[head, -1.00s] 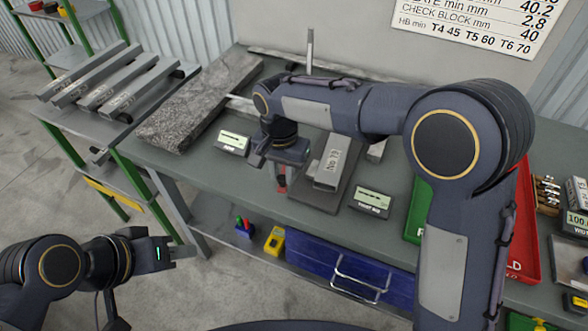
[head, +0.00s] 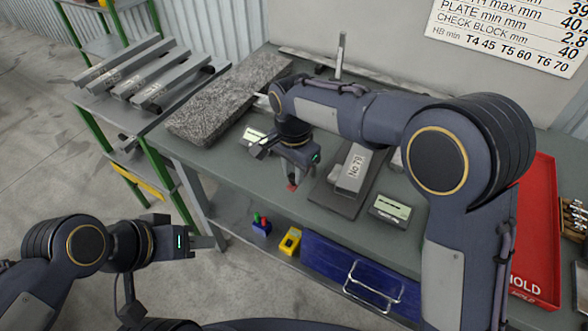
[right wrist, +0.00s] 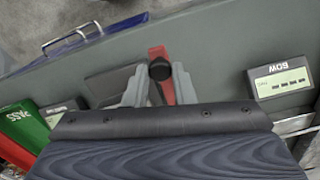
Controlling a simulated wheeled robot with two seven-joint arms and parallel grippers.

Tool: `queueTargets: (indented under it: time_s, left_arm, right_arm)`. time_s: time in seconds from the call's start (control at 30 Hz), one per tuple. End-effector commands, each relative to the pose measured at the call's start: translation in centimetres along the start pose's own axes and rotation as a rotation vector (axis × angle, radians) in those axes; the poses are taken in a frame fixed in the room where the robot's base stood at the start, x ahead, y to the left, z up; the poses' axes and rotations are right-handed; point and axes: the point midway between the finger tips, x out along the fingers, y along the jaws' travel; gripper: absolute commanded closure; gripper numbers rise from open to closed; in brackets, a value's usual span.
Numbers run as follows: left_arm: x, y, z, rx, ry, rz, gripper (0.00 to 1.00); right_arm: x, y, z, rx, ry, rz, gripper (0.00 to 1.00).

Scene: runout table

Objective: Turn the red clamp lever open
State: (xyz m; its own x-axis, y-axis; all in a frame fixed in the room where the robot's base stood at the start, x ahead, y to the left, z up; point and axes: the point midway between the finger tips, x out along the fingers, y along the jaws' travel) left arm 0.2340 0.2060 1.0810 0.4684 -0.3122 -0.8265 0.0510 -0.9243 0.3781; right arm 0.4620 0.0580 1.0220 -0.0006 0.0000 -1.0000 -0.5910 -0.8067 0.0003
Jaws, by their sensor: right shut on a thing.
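The red clamp lever (right wrist: 157,53) shows in the right wrist view as a red bar with a round black knob on it. My right gripper (right wrist: 158,80) has its two grey fingers on either side of the knob and lever, shut on it. In the head view only a small red bit of the lever (head: 292,187) shows below my right gripper (head: 293,178), near the table's front edge. The rest of the lever is hidden by the gripper. My left gripper (head: 214,242) is off the table at the lower left, empty; its finger gap cannot be made out.
On the table (head: 215,165) lie a granite slab (head: 225,100), a block marked No 711 (head: 354,168) on a dark plate, and small display boxes (head: 390,209). A red tray (head: 535,235) is at the right. A blue drawer (head: 325,262) is below.

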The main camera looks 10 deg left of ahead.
Motion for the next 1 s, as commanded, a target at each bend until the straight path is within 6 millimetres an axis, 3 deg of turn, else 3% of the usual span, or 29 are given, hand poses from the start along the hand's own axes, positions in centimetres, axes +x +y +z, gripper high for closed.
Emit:
queueTargets:
  time_s: [0.03,0.07,0.2,0.57,1.0]
  left_arm:
    - [0.0,0.0,0.0,0.000,0.000,0.000,0.64]
    - [0.0,0.0,0.0,0.000,0.000,0.000,0.64]
    - [0.0,0.0,0.0,0.000,0.000,0.000,0.64]
    - [0.1,0.0,0.0,0.000,0.000,0.000,0.64]
    - [0.5,-0.2,0.2,0.000,0.000,0.000,0.64]
  right_arm:
    - [-0.1,-0.1,0.0,-0.001,0.001,-0.003,1.00]
    - [-0.1,-0.1,0.0,-0.001,0.001,-0.003,0.75]
    - [-0.1,0.0,0.0,-0.001,0.001,-0.002,0.56]
    - [-0.5,-0.1,0.0,-0.001,0.001,-0.004,0.55]
    - [-7.1,-0.1,-0.1,-0.002,0.002,-0.005,0.55]
